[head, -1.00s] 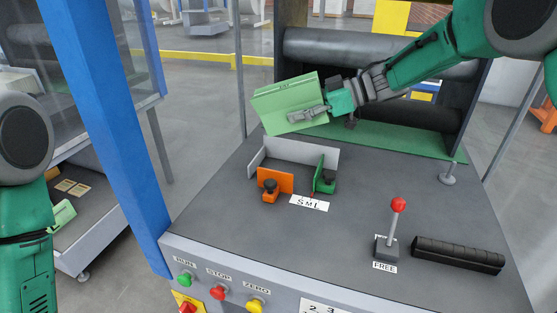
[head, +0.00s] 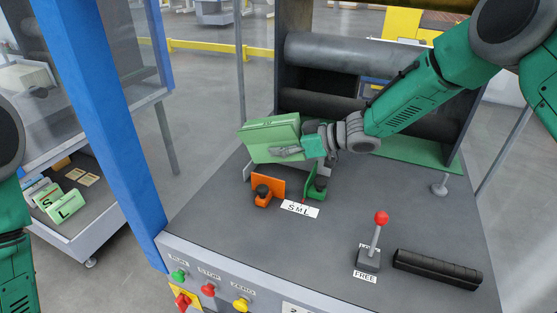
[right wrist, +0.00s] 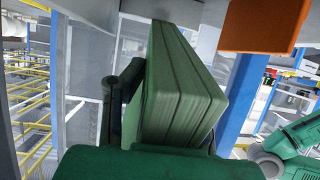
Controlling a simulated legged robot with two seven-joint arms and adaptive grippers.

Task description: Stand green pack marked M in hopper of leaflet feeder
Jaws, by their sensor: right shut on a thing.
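My right gripper (head: 290,150) is shut on a light green pack (head: 268,130), gripping it by its right part. The pack is held slightly tilted just over the leaflet feeder's hopper and hides most of the grey back wall. Any mark on the pack is too small to read. The hopper has an orange guide (head: 268,185) on the left and a green guide (head: 317,182) on the right, with an S M L label (head: 300,209) in front. In the right wrist view the pack (right wrist: 180,90) fills the jaws, near the orange guide (right wrist: 262,25). My left gripper is out of view.
A lever with a red knob (head: 381,218) and a black ribbed bar (head: 437,269) stand on the right of the grey deck. Dark rollers (head: 350,55) stand behind. A blue post (head: 100,120) rises at left. Green packs marked S and L (head: 66,205) stand on a left shelf.

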